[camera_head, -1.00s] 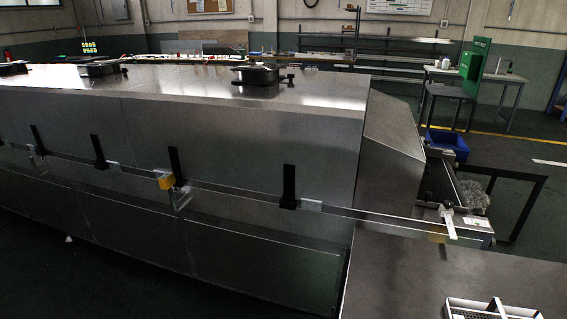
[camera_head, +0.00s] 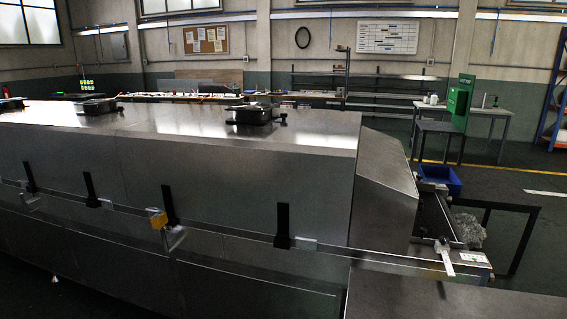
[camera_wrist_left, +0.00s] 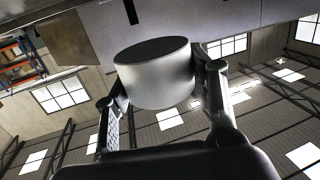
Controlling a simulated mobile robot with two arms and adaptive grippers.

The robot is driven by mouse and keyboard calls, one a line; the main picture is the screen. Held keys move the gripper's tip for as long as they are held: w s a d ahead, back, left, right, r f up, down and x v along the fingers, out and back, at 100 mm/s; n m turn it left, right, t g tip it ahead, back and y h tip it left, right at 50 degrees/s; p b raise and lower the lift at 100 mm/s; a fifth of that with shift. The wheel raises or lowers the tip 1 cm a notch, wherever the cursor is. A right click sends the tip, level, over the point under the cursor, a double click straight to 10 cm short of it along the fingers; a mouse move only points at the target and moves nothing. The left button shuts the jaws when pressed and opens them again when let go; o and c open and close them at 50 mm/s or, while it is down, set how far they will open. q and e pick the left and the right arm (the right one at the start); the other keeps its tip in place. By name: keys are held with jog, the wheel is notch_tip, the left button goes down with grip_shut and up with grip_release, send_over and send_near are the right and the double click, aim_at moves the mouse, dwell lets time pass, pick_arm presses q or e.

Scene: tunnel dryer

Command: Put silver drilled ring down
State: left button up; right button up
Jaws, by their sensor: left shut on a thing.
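In the left wrist view a grey, round, drum-like piece (camera_wrist_left: 155,75) sits between the two fingers of my left gripper (camera_wrist_left: 160,90). The gripper is shut on it, with a finger against each side. Its end face is dark and no hole shows from this angle, but by the task it is the silver drilled ring. The piece is held clear, with roof and windows behind it. Neither gripper shows in the head view, and my right gripper is in no view.
The long metal tunnel dryer (camera_head: 200,170) fills the left and middle. At its right end are a blue bin (camera_head: 440,179) and a dark table (camera_head: 495,190). A flat grey surface (camera_head: 420,298) lies at the front right. A green stand (camera_head: 461,100) is farther back.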

pick_arm(q)
jog(key=shift+s+a+n+y, duration=0.15)
jog(key=shift+s+a+y, duration=0.1)
jog(key=shift+a, duration=0.2)
jog(key=shift+s+a+n+y, duration=0.15)
jog(key=shift+a+y, duration=0.1)
jog(key=shift+a, duration=0.2)
jog(key=w+d+f+m+g+h, duration=0.2)
jog(key=d+m+h, duration=0.3)
jog(key=d, duration=0.5)
jog(key=w+d+f+m+g+h, duration=0.1)
jog(key=d+m+g+h, duration=0.25)
jog(key=d+h, duration=0.45)
jog(key=w+a+f+m+g+h, duration=0.1)
jog(key=a+f+m+g+h, duration=0.1)
jog(key=f, duration=0.9)
jog(key=shift+w+a+m+g, duration=0.4)
jog(key=shift+a+m+g, duration=0.45)
jog(key=shift+a+m, duration=0.15)
jog(key=shift+f, duration=0.1)
